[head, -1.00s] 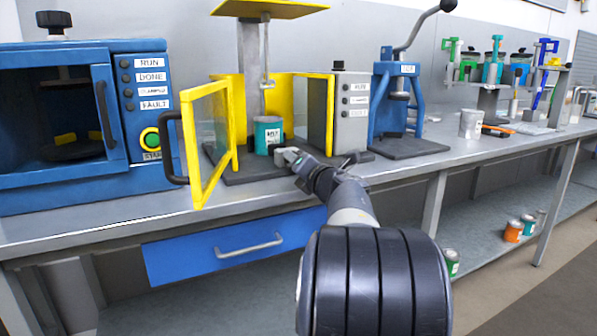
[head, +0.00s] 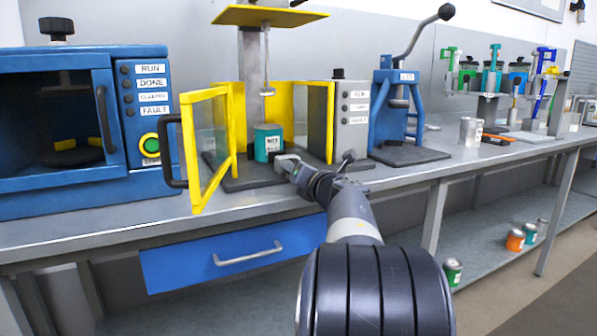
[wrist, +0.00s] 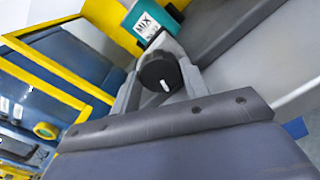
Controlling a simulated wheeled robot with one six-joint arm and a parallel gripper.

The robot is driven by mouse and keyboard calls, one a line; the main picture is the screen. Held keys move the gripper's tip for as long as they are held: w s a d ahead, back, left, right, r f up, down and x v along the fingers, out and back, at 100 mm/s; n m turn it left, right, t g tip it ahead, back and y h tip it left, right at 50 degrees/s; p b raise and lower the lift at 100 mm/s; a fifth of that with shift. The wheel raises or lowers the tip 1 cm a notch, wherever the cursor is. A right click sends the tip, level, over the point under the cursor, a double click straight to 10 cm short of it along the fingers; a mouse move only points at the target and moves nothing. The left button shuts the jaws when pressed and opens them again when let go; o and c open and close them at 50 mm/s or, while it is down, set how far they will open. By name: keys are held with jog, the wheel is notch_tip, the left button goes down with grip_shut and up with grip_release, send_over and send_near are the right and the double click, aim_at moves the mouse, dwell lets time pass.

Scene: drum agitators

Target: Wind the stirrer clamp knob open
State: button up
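The stirrer with a yellow guard (head: 318,120) stands on the bench, its guard door (head: 205,150) swung open. A teal can (head: 268,143) stands inside on the dark base; it also shows in the wrist view (wrist: 146,22) with a "MIX" label. The black clamp knob (wrist: 157,70) with a white mark sits between my gripper's two grey fingers in the wrist view. My gripper (head: 283,161) is at the front of the stirrer, just right of and below the can. The fingers (wrist: 160,85) appear closed on the knob's sides. In the head view the gripper hides the knob.
A blue machine (head: 90,125) with a dark chamber stands left of the open door. A blue lever press (head: 400,110) stands to the right. A blue drawer (head: 235,250) is under the bench edge.

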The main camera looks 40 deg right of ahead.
jog(key=o, duration=0.4)
jog(key=shift+s, duration=0.1)
jog(key=p+v, duration=0.1)
jog(key=v, duration=0.9)
jog(key=shift+s+a+p, duration=0.2)
jog(key=shift+s+p, duration=0.1)
